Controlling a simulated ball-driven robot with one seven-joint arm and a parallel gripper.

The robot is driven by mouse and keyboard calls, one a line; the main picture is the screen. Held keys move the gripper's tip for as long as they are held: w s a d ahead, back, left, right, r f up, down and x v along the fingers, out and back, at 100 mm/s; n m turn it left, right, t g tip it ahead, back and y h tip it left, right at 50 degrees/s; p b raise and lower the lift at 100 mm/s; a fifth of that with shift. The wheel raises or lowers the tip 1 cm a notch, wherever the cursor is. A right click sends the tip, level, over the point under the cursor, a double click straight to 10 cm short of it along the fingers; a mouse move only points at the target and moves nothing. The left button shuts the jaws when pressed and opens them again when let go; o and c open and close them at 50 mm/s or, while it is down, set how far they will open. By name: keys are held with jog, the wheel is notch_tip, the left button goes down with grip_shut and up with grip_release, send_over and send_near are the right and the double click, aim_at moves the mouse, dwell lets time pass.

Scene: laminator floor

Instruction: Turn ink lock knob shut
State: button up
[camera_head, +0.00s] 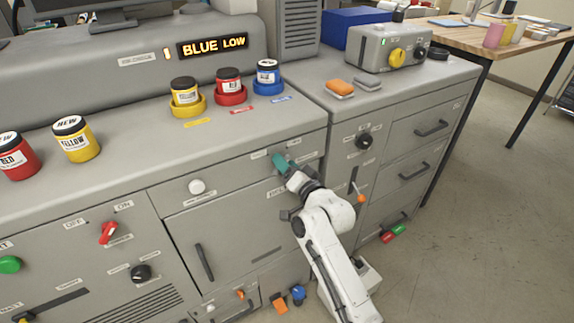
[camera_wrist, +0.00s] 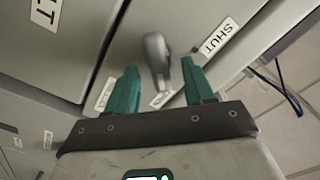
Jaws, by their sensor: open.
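A grey lever-shaped knob (camera_wrist: 155,52) shows in the wrist view on the cabinet front, with a SHUT label (camera_wrist: 215,38) to its upper right. My gripper (camera_wrist: 159,64) has green fingers, spread apart on the left and right of the knob in the picture. I see gaps between the knob and both fingers; how deep the fingers reach around it I cannot tell. In the head view my gripper (camera_head: 281,161) is at the cabinet's upper right front, and it and my arm hide the knob there.
A white round knob (camera_head: 197,187) and a black knob (camera_head: 364,141) sit on nearby panels. Ink jars, such as the blue one (camera_head: 267,76), stand on the counter above. An orange-tipped lever (camera_head: 358,190) is right of my arm. The floor (camera_head: 470,220) at right is clear.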

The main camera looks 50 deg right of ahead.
grip_shut()
dwell(0.3)
jog(key=shift+w+a+f+n+b, duration=0.1)
jog(key=shift+a+n+b, duration=0.15)
jog(key=shift+n+b, duration=2.05)
jog(key=shift+a+r+n+b, duration=0.15)
jog(key=shift+n+b, duration=0.8)
jog(key=shift+n, duration=2.7)
jog(key=shift+w+a+f+n+b, duration=0.15)
jog(key=shift+a+n+b, duration=0.15)
jog(key=shift+n+b, duration=2)
jog(key=shift+s+n+p, duration=0.1)
jog(key=shift+n+p, duration=0.6)
jog(key=shift+n, duration=0.15)
